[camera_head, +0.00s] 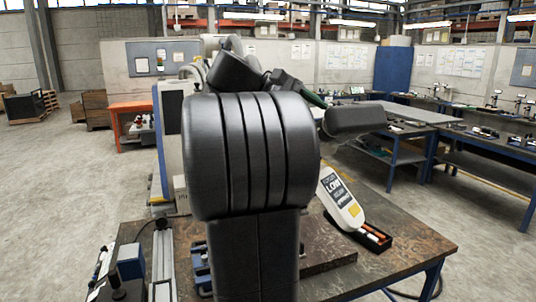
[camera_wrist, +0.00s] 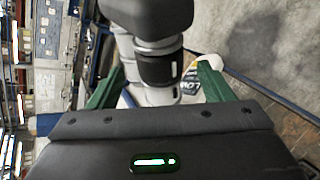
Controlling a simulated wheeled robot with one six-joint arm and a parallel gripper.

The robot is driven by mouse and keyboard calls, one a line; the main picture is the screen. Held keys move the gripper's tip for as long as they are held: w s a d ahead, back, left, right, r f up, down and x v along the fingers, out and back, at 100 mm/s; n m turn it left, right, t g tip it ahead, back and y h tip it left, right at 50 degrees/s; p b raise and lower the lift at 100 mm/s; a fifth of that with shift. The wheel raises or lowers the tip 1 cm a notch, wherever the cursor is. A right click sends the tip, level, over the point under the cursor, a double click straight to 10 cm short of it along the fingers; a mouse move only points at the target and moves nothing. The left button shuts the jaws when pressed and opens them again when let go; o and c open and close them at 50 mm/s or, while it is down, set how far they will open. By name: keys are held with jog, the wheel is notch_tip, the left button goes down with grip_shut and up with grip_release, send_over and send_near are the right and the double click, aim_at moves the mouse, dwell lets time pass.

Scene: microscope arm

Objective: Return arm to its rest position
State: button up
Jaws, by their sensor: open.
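My arm fills the middle of the head view. Its black padded links rise in front of the camera and bend at the top, hiding part of the bench. My gripper (camera_wrist: 160,72) shows in the wrist view as two green fingers spread apart. In the head view only a sliver of green finger shows behind the padded links, well above the workbench (camera_head: 400,262).
A white labelled device (camera_head: 340,198) leans by a small dark tray (camera_head: 374,237) on the bench's right side. An orange table (camera_head: 131,107) and other benches (camera_head: 420,115) stand farther back, with open floor between.

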jog(key=x, duration=0.5)
jog(key=shift+r, duration=0.1)
jog(key=shift+a, duration=0.15)
